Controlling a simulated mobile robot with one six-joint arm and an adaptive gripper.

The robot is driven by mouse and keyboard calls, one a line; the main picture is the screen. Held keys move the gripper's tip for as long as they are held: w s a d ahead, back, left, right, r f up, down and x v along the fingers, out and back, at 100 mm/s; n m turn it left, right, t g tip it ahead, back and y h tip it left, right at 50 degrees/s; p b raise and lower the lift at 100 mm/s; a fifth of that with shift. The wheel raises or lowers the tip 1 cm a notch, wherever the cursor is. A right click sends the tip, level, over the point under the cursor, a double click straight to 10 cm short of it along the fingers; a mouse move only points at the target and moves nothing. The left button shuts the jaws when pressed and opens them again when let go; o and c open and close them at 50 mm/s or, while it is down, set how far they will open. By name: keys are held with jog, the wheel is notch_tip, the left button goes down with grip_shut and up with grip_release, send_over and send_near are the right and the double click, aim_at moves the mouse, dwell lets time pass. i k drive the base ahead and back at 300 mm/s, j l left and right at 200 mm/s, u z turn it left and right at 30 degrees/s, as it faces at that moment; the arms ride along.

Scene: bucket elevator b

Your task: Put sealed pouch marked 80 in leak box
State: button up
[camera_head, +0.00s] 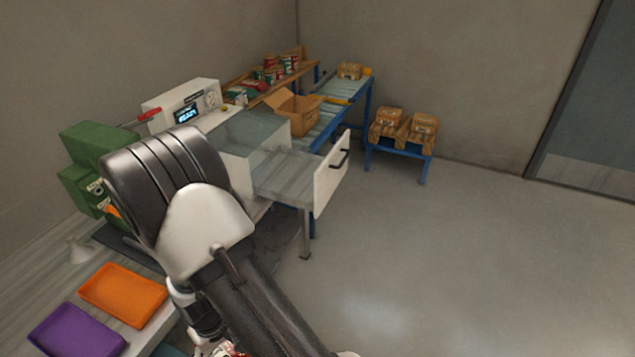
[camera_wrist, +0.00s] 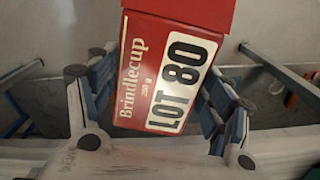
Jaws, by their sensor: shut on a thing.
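In the wrist view a red pouch (camera_wrist: 136,86) lettered "Brindlecup" and "LOT 80" sits between the fingers of my gripper (camera_wrist: 160,105), which is shut on it. In the head view my arm covers the gripper, and only a bit of red shows at the bottom edge. A clear box (camera_head: 252,135) beside a white machine with a lit display (camera_head: 186,115) has its drawer (camera_head: 331,175) pulled out to the right. The drawer looks empty. I see no label naming the leak box.
An orange tray (camera_head: 123,294) and a purple tray (camera_head: 76,331) lie at the lower left. Green bins (camera_head: 85,165) stand behind my arm. An open carton (camera_head: 293,112) sits on a blue-framed conveyor (camera_head: 345,88). Boxes rest on a blue stand (camera_head: 402,153). The floor at right is clear.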

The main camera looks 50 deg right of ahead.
aim_at(308, 181)
jog(key=l, duration=1.3)
jog(key=i+l, duration=0.15)
jog(key=l, duration=1.2)
